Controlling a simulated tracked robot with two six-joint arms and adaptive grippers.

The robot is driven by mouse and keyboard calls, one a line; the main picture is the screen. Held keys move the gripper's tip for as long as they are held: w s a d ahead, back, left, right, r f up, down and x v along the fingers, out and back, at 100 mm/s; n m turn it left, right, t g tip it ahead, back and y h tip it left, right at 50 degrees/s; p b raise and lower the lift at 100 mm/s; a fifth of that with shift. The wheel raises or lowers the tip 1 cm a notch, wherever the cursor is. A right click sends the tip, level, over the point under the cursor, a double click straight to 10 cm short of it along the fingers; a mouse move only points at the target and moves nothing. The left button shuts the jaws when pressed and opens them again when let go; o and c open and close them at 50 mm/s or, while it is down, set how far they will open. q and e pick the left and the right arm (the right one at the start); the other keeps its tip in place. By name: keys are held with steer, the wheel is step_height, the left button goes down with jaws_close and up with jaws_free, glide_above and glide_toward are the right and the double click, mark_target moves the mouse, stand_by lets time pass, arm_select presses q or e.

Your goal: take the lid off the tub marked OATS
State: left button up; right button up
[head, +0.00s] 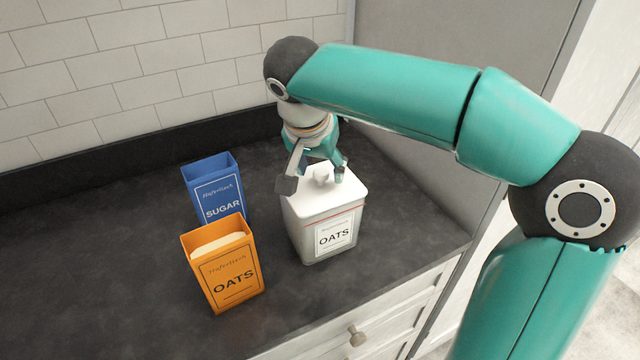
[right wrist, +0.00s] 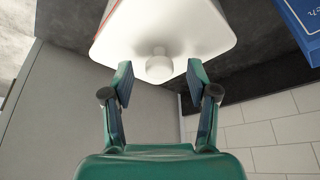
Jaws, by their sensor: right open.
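The white tub marked OATS (head: 327,240) stands upright on the dark counter. Its white lid (head: 343,192) sits on top with a small knob (head: 322,175) in the middle. My right gripper (head: 314,181) is open above the lid, its fingers on either side of the knob in the head view. In the right wrist view the lid (right wrist: 190,25) fills the top and the knob (right wrist: 159,68) shows just beyond and between the open fingertips (right wrist: 160,77). I see no contact with the knob. My left gripper is not in view.
An orange box marked OATS (head: 225,273), open at the top, stands left of the tub. A blue box marked SUGAR (head: 217,190) stands behind it. A tiled wall (head: 150,65) is at the back, a tall grey panel (head: 425,160) at the right. The left counter is clear.

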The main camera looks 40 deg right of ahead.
steer(key=shift+x, duration=0.95)
steer(key=shift+c, duration=0.2)
steer(key=c, duration=1)
steer(key=shift+r, duration=0.1)
